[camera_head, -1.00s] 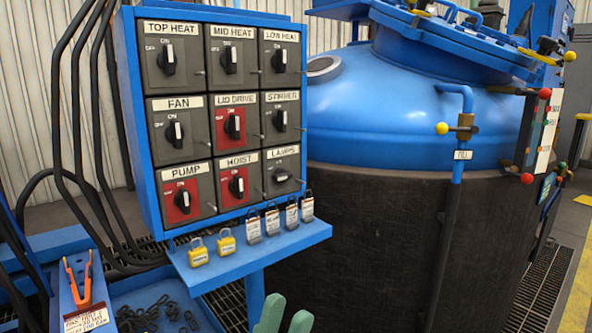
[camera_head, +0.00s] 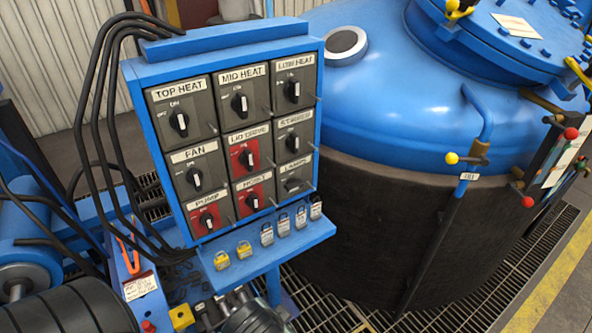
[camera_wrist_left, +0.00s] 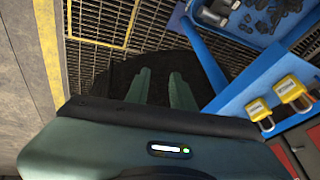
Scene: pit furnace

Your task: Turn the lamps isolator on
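The isolator panel (camera_head: 150,135) stands left of centre in the head view, a blue box with rows of grey and red rotary switches. The lamps isolator (camera_head: 292,180) is the grey switch at its bottom right. Its black knob lies nearly level, while the knobs around it stand closer to upright. Its small label is blurred. In the left wrist view my left gripper (camera_wrist_left: 161,88) has two green fingers apart with nothing between them. It is over the floor grating, beside the panel's shelf.
A blue shelf (camera_head: 283,250) under the panel bears yellow padlocks (camera_head: 233,256) and several pale ones. The yellow ones also show in the left wrist view (camera_wrist_left: 292,91). A large blue-topped vessel (camera_head: 385,100) stands close on the right. Black cables hang at the left.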

